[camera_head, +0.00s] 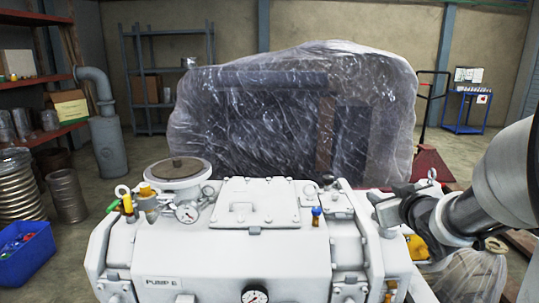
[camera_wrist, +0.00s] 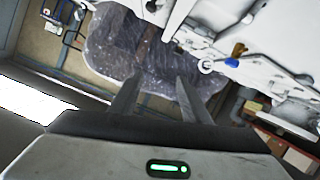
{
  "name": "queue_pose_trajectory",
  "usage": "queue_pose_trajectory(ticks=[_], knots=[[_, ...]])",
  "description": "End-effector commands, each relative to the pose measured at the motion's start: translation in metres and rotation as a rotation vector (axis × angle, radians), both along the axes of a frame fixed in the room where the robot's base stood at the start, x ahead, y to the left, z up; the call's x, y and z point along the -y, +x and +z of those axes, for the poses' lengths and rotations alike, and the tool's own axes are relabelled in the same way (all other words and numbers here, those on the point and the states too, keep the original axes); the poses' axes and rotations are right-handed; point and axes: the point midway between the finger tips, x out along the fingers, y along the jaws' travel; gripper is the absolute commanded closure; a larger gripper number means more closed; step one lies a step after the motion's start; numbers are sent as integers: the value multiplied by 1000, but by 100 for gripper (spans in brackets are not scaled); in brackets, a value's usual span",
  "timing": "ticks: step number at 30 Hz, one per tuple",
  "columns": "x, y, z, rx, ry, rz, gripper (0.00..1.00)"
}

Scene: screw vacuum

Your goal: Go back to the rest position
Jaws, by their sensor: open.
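My arm reaches in from the right edge in the head view, and its end hangs over the right side of the white pump (camera_head: 250,245). The fingers of my gripper (camera_wrist: 156,88) show in the wrist view, spread apart with nothing held between them. The pump's white casing (camera_wrist: 285,35) fills the upper right of that tilted wrist view. A blue-topped valve (camera_head: 316,214) stands on the pump in the head view; it also shows in the wrist view (camera_wrist: 236,50), to the right of the fingers and apart from them.
A large plastic-wrapped load (camera_head: 290,110) stands behind the pump. A red pallet jack (camera_head: 431,160) and a blue cart (camera_head: 468,103) are at the back right. At left are a blue bin (camera_head: 25,258), metal hoses (camera_head: 18,185), a grey pipe (camera_head: 107,145) and shelves (camera_head: 40,82).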

Motion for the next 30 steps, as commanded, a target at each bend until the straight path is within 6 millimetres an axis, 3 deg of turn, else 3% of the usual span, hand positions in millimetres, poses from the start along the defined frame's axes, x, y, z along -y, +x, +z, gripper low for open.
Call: queue_pose_trajectory(ticks=[1, 5, 12, 20, 22, 30], knots=[[-5, -15, 13, -31, 3, -52, 57], [-21, -66, 18, -176, 50, -175, 57], [-83, -183, -4, -487, 176, -226, 57], [-146, -283, -26, -740, 257, -145, 57], [-147, -285, 2, -756, 260, -143, 57], [-146, -284, 80, -754, 260, -147, 57]])
